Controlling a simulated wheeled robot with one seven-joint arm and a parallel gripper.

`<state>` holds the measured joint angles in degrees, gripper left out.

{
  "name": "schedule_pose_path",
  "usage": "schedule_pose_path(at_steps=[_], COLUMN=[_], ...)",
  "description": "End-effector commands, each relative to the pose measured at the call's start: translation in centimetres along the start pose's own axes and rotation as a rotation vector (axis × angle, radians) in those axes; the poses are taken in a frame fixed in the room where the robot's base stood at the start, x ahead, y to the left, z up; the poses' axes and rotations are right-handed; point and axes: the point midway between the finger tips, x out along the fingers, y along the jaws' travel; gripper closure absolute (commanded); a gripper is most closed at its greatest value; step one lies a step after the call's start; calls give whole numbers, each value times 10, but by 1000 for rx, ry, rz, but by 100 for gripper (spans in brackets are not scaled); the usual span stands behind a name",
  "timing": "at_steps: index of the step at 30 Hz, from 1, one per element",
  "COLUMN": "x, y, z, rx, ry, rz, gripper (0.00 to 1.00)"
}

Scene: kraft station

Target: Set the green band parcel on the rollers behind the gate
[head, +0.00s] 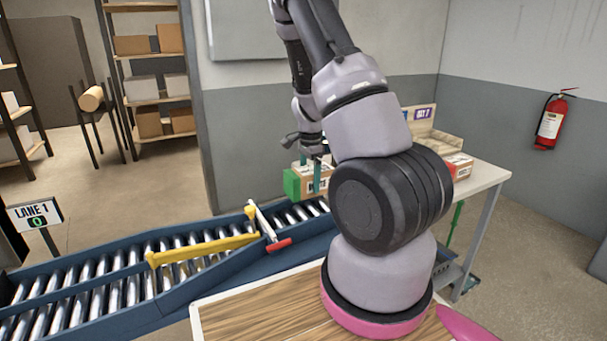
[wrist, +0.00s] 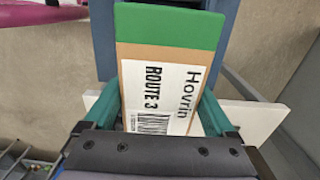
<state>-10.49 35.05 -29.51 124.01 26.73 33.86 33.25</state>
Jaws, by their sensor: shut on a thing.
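The green band parcel (head: 291,183) is a brown box with a green end. It also fills the middle of the wrist view (wrist: 165,55), where its label reads "Hovrin" and "ROUTE 3". My gripper (wrist: 160,108) is shut on it, one teal finger on each side. In the head view my gripper (head: 312,172) holds it over or near the far right end of the conveyor rollers (head: 290,216); the gap below is hard to judge. The white gate bar with a red end (head: 262,222) crosses the conveyor, left of the parcel.
A yellow bar (head: 200,249) slants across the rollers left of the gate. A white-topped table (head: 485,178) at right carries another parcel (head: 459,166) with red on it. The left rollers (head: 90,290) are clear.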

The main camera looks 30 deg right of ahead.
Motion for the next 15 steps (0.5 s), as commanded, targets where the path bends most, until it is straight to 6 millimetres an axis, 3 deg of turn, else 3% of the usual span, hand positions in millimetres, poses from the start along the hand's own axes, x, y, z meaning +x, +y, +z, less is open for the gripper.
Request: schedule_pose_path(at_steps=[15], x=[42], y=[1], z=[-3], rx=[1], ry=[0], rz=[2], gripper=[92])
